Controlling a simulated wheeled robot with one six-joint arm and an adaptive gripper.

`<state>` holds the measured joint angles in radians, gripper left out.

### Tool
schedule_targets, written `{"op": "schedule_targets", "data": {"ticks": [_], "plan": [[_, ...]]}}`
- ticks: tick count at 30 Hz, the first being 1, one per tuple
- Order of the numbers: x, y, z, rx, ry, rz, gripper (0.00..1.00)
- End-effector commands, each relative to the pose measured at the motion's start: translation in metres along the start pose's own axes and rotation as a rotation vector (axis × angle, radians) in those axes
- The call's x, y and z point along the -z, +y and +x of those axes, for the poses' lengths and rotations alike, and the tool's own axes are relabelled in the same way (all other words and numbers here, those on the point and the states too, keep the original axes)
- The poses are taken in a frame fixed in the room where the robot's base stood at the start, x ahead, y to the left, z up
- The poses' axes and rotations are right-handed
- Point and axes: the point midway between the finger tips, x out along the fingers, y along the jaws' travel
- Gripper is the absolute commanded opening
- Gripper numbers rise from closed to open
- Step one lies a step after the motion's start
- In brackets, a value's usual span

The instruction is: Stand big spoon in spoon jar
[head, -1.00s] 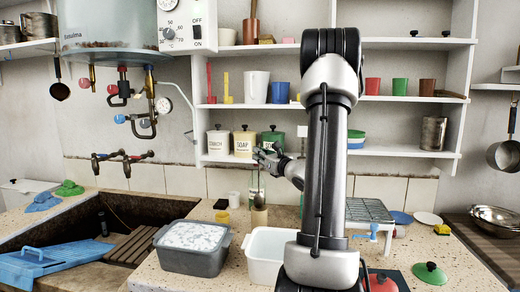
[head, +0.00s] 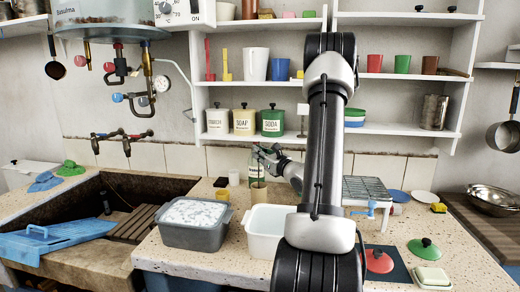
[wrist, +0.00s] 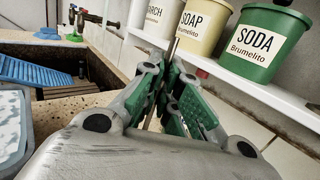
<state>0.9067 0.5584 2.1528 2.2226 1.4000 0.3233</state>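My gripper (head: 266,156) is in the middle of the head view, just above a tan upright jar (head: 258,194), which I take as the spoon jar. In the wrist view the fingers (wrist: 172,85) are closed around a thin brownish handle (wrist: 175,46), which I take as the big spoon. The handle stands roughly upright between the finger pads. The spoon's lower part is hidden in the wrist view and hard to make out in the head view. I cannot tell whether it is inside the jar.
A grey tub (head: 194,238) of suds and a white basin (head: 262,246) stand in front of the jar. A bottle and a white cup (head: 234,177) are close by it. The shelf with the soda canister (head: 272,122) is behind. The stone trough (head: 70,205) is at left.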

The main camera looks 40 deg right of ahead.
Motion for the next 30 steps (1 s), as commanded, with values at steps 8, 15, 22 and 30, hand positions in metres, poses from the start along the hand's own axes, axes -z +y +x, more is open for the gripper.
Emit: {"op": "schedule_targets", "data": {"ticks": [8,15,22,30], "plan": [[0.0055,0.0000,-0.0006,0.000,0.000,-0.001,0.00],[0.0053,0.0000,-0.0005,0.000,0.000,-0.001,0.13],[0.0053,0.0001,-0.0005,0.000,0.000,0.000,0.30],[0.0054,-0.0009,-0.0074,0.003,0.000,0.000,0.30]]}}
